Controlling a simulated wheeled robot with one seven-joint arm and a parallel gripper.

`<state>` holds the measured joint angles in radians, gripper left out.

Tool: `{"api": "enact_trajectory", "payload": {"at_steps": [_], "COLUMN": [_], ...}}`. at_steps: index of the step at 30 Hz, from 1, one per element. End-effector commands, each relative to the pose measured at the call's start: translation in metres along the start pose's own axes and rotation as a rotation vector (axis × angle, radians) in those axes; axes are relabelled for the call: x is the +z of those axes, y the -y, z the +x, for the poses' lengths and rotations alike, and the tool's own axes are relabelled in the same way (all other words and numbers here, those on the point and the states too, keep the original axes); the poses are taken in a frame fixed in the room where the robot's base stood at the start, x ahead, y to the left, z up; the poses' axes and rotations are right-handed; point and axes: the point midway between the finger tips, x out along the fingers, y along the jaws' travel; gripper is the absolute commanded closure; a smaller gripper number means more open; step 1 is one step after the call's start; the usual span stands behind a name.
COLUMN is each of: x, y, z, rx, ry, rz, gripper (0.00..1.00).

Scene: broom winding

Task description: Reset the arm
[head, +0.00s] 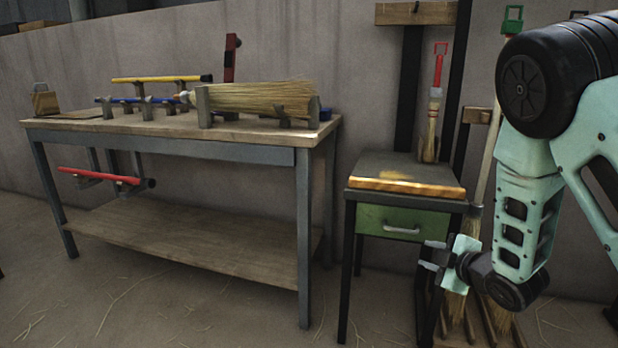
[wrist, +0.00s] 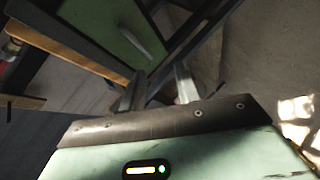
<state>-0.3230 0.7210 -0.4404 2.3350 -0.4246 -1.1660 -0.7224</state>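My gripper (head: 425,254) hangs at the right in the head view, in front of the small green-drawered cabinet (head: 380,222) and below its top. Its two fingers are apart with nothing between them. The wrist view shows the same fingers spread, with the open gripper (wrist: 160,74) empty and the green drawer front with its handle (wrist: 133,43) beyond it. My arm is bent, with its forearm hanging down at the right.
A workbench (head: 170,142) at the left holds a straw broom head (head: 255,98) and a yellow-handled tool (head: 155,79) on supports. A red handle (head: 100,175) hangs below its top. Open floor lies in front.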

Motion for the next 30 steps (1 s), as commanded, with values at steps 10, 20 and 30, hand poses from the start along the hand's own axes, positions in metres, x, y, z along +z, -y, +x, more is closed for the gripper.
{"api": "enact_trajectory", "payload": {"at_steps": [10,20,30], "x": [-0.109,-0.181,-0.204], "y": [0.066,0.134,0.143], "z": [-0.066,-0.209,-0.318], "rx": [-0.365,-0.698,-0.82], "ry": [0.287,0.628,0.877], "rz": [0.478,0.649,0.639], "gripper": [0.68,0.68,0.68]}}
